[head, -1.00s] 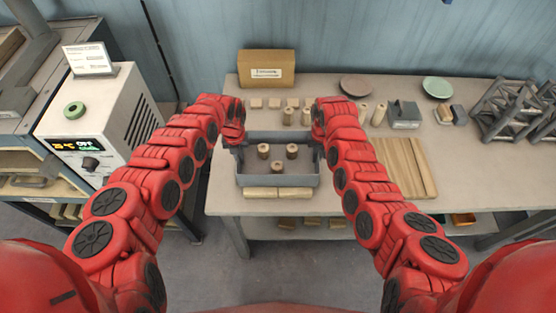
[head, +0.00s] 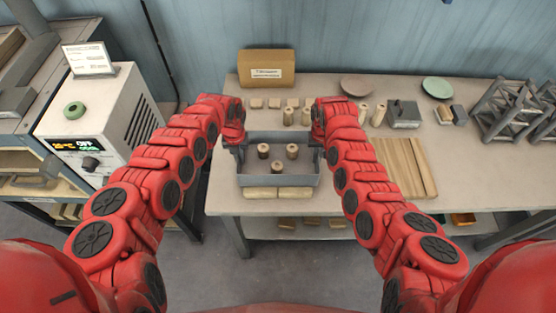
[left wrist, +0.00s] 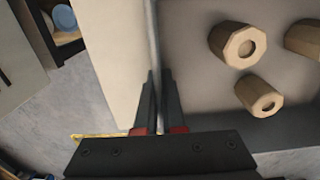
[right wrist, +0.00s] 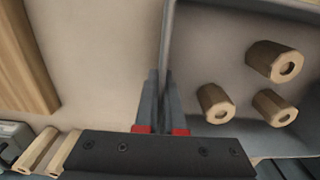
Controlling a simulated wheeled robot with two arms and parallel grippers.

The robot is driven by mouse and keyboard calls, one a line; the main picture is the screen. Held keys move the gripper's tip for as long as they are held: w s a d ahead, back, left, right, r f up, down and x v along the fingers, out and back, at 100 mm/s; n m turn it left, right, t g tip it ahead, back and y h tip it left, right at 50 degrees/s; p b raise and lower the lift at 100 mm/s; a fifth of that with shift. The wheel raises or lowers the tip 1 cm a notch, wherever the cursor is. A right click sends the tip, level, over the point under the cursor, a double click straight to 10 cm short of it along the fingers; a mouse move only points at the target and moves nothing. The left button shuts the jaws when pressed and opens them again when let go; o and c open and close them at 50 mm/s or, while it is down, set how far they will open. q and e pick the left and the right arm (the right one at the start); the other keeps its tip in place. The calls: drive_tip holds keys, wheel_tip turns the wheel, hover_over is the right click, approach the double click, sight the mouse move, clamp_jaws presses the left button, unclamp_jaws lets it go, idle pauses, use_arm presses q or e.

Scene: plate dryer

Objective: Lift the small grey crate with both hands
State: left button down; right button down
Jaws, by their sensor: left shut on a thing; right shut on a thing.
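The small grey crate (head: 280,180) is at the front edge of the table, with three wooden pieces (head: 277,167) standing inside it. My left gripper (head: 238,148) is shut on the crate's left wall; the left wrist view shows its fingers (left wrist: 157,100) on either side of the thin wall. My right gripper (head: 318,147) is shut on the right wall, and its fingers (right wrist: 163,100) straddle that wall in the right wrist view. The crate looks level. I cannot tell clearly whether its bottom is clear of the table.
A wooden board (head: 405,168) lies to the right. A cardboard box (head: 267,68), plates (head: 437,88) and metal frames (head: 505,105) stand further back. A white machine (head: 95,120) is at the left.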

use_arm(q)
drive_tip(key=shift+r, duration=0.1)
use_arm(e)
drive_tip(key=shift+r, duration=0.15)
idle(0.3)
